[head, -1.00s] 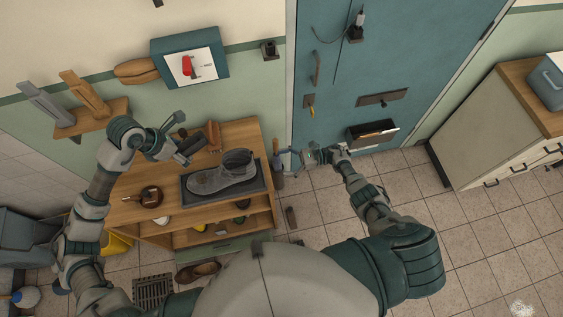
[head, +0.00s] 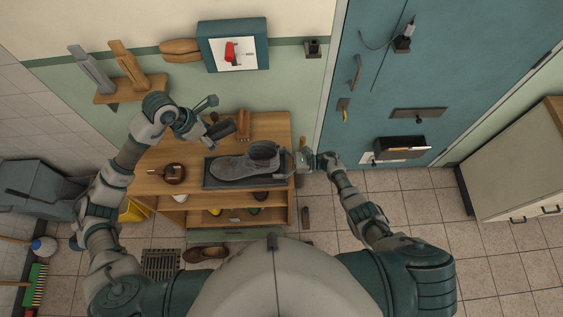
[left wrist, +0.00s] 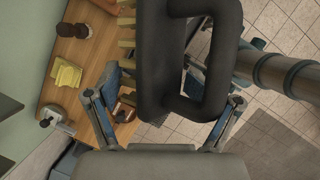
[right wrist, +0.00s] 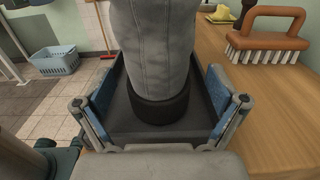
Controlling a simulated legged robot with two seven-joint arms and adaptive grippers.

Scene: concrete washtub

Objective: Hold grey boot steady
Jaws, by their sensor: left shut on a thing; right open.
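The grey boot (head: 232,167) stands upright in a dark tray (head: 240,185) on the wooden bench, its toe to the left and its heel to the right. My right gripper (head: 302,161) is at the heel end. In the right wrist view its open fingers (right wrist: 160,88) are on either side of the boot's heel and shaft (right wrist: 155,40), with gaps visible. My left gripper (head: 210,124) is shut on a dark-handled brush (head: 220,131), behind the boot's toe and apart from it. The brush's loop handle (left wrist: 212,75) fills much of the left wrist view, with tan tufts along one side.
A brown-handled scrubbing brush (head: 244,124) stands behind the boot. A round brown pot (head: 173,173) is on the bench's left. Below are shelves with small items and brown shoes (head: 206,253) on the floor. A teal door (head: 440,70) is on the right.

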